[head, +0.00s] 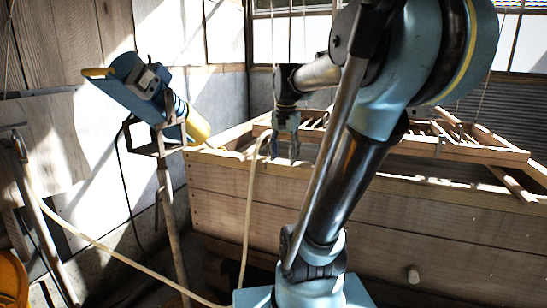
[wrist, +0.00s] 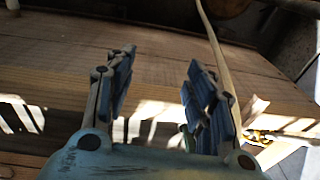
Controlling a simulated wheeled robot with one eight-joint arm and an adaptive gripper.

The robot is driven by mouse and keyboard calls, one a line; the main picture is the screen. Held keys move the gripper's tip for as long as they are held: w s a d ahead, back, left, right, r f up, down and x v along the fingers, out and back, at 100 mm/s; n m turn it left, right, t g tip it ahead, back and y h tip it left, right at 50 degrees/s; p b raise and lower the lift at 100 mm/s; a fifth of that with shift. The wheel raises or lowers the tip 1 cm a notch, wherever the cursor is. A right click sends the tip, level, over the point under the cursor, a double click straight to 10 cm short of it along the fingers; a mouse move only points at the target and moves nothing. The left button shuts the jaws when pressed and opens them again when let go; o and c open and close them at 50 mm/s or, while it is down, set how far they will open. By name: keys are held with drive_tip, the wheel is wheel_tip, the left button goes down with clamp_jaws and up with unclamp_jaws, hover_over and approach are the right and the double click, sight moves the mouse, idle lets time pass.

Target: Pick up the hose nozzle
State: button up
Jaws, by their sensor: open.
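A pale hose (head: 248,205) rises along the front of the wooden vat (head: 235,180) and bends over its rim just beside my gripper (head: 284,150). In the wrist view the hose (wrist: 217,45) runs down from the top and passes behind the right finger. I cannot make out the hose nozzle clearly; the hose's end is hidden by my gripper. A small greenish bit (wrist: 187,138) shows beside the right finger, but I cannot tell what it is. My gripper (wrist: 160,85) is open, its fingers pointing down at the vat's rim, with nothing visibly held between them.
Slatted wooden frames (head: 460,150) lie across the top of the vat. A blue and yellow machine (head: 140,85) stands on a post at the left. The hose's lower run crosses the floor at the left. A yellow and black patch (wrist: 256,137) shows right of the fingers.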

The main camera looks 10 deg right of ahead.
drive_tip(key=w+r+m+g, duration=0.1)
drive_tip(key=w+r+m, duration=0.4)
drive_tip(key=w, duration=0.6)
drive_tip(key=w+r+m, duration=0.3)
drive_tip(key=w+r, duration=0.4)
drive_tip(key=w, duration=0.5)
drive_tip(key=f, duration=1.1)
drive_tip(key=shift+d+f, duration=0.3)
drive_tip(key=shift+d, duration=0.1)
drive_tip(key=shift+m, duration=0.3)
drive_tip(key=shift+s+a+f, duration=0.1)
drive_tip(key=shift+f, duration=1.3)
drive_tip(key=shift+a+f, duration=0.1)
drive_tip(key=shift+f, duration=1.25)
clamp_jaws()
